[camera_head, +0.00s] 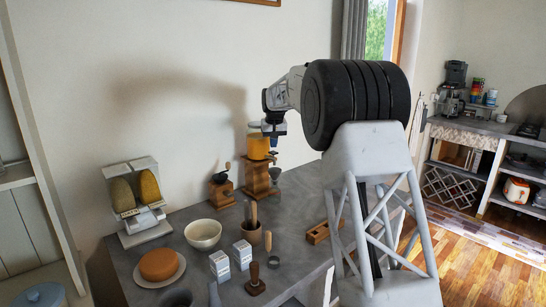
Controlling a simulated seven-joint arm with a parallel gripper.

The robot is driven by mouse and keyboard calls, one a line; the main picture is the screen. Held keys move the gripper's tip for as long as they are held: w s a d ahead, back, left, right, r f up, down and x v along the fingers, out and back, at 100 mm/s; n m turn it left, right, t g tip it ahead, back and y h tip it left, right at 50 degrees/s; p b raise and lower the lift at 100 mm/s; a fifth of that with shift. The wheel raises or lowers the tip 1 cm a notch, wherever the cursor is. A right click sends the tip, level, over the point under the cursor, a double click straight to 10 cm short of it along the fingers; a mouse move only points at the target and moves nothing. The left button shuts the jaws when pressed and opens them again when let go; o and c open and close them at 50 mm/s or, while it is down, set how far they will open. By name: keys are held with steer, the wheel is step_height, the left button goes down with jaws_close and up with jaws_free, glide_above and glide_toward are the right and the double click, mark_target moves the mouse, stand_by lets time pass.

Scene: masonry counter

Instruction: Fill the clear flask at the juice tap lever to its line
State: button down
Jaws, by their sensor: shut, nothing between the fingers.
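A dispenser with a tank of orange liquid (258,146) stands on a wooden stand (256,178) at the back of the counter, against the wall. My gripper (274,138) is beside the upper right of this tank, pointing down. It is small in view, looks shut and holds nothing that I can see. I cannot tell whether it touches the dispenser. A small greyish shape (275,173) shows at the stand's right side; I cannot tell whether it is the clear flask or part of the tap. The tap lever and any fill line cannot be made out.
A wooden grinder (221,188) stands just left of the dispenser. A white machine with two amber tanks (135,200), a bowl (203,235), a cake on a plate (162,265), cartons (242,254) and a utensil cup (251,234) crowd the counter's left and front.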

steer(key=shift+f, duration=1.35)
stand_by(6.7)
